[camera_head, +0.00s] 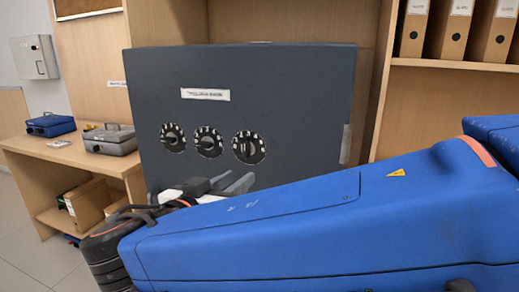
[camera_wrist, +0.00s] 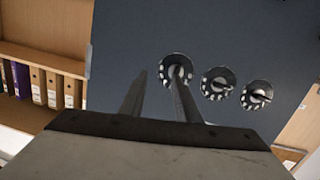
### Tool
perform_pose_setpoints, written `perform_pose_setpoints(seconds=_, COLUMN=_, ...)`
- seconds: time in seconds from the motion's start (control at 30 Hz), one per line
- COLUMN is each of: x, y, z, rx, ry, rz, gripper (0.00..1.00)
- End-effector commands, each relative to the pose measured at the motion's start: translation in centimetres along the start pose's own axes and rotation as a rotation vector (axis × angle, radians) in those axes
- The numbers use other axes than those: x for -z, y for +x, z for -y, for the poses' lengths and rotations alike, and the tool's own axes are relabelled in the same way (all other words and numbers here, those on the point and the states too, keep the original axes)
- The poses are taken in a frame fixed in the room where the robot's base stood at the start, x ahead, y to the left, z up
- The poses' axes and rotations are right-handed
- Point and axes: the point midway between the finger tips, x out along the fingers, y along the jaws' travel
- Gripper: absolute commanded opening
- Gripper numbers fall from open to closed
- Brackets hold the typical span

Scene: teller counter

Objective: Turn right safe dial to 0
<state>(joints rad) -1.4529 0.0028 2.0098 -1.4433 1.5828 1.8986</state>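The dark grey safe (camera_head: 290,110) has a row of three round dials with pale marks on black rims. The right dial (camera_head: 249,147) has its knob bar roughly upright in the head view; its numbers are too small to read. In the wrist view, which is turned over, the right dial (camera_wrist: 177,65) is the leftmost one. My gripper (camera_head: 235,183) is below the dials in the head view. In the wrist view my gripper (camera_wrist: 160,72) is open, with nothing between its fingers. One fingertip overlaps the right dial; I cannot tell whether it touches.
The middle dial (camera_head: 208,142) and left dial (camera_head: 172,137) sit close beside the right one. A white label (camera_head: 205,94) is above them. A wooden shelf (camera_head: 450,67) with binders is at right. A side desk (camera_head: 70,150) holds blue and grey cash boxes at left.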

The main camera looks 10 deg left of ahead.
Motion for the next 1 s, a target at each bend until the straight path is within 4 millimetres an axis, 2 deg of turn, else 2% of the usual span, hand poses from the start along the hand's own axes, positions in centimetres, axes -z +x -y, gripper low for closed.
perform_pose_setpoints(seconds=0.03, x=0.3, y=-1.6, z=1.5, rx=0.029, ry=0.024, rz=-0.031, gripper=0.30)
perform_pose_setpoints(seconds=0.1, x=0.8, y=-3.3, z=2.9, rx=0.057, ry=0.058, rz=-0.067, gripper=0.30)
perform_pose_setpoints(seconds=0.2, x=1.3, y=-4.9, z=4.1, rx=0.085, ry=0.094, rz=-0.100, gripper=0.30)
perform_pose_setpoints(seconds=0.37, x=1.6, y=-5.5, z=4.7, rx=0.100, ry=0.114, rz=-0.118, gripper=0.30)
perform_pose_setpoints(seconds=0.57, x=1.9, y=-3.3, z=4.8, rx=0.097, ry=0.114, rz=-0.117, gripper=0.30)
perform_pose_setpoints(seconds=1.0, x=2.7, y=3.9, z=5.5, rx=0.095, ry=0.112, rz=-0.115, gripper=0.30)
